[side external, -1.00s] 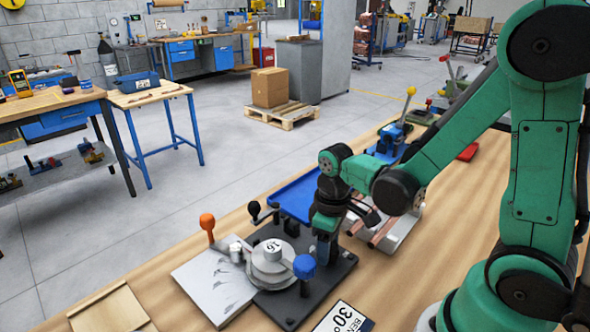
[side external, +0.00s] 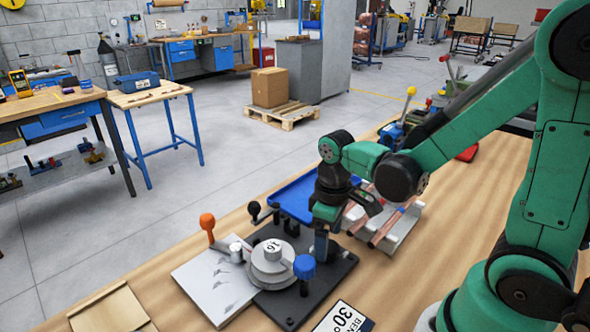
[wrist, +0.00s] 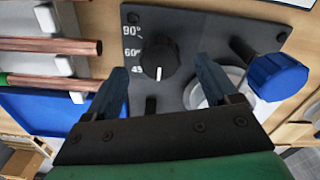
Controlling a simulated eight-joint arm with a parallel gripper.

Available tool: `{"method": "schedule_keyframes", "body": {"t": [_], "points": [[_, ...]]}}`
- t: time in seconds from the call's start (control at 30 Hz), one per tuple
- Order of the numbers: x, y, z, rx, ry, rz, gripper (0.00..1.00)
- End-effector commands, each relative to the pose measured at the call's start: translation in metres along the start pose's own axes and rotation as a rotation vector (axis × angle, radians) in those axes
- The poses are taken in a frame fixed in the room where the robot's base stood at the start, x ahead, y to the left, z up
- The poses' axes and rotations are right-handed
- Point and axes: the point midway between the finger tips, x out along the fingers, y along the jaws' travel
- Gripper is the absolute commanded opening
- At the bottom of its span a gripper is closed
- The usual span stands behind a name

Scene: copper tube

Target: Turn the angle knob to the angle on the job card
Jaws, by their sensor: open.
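The black angle knob (wrist: 158,58) sits on the dark bender plate (wrist: 205,22) in the wrist view. Its white pointer line points toward the bottom of the picture. The marks 90°, 60 and 45 show on its left; lower marks are not readable. My gripper (wrist: 161,72) is open, its two blue-grey fingers on either side of the knob with visible gaps. In the side view my gripper (side external: 322,248) is over the plate's back right part and hides the knob. The job card (side external: 342,318) at the bottom edge reads 30°, partly cut off.
The bender's round former (side external: 271,262) marked 16, a blue-knobbed handle (side external: 304,267) and an orange-knobbed lever (side external: 208,224) stand left of my gripper.

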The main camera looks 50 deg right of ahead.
Motion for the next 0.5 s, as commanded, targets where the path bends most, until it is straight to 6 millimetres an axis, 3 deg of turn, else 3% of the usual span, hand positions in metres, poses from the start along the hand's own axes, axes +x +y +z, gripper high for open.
{"method": "schedule_keyframes", "body": {"t": [0.23,0.5], "points": [[-0.026,0.000,0.000,0.000,0.000,0.000,0.80],[-0.036,0.000,0.001,-0.001,0.000,0.000,0.80]]}}
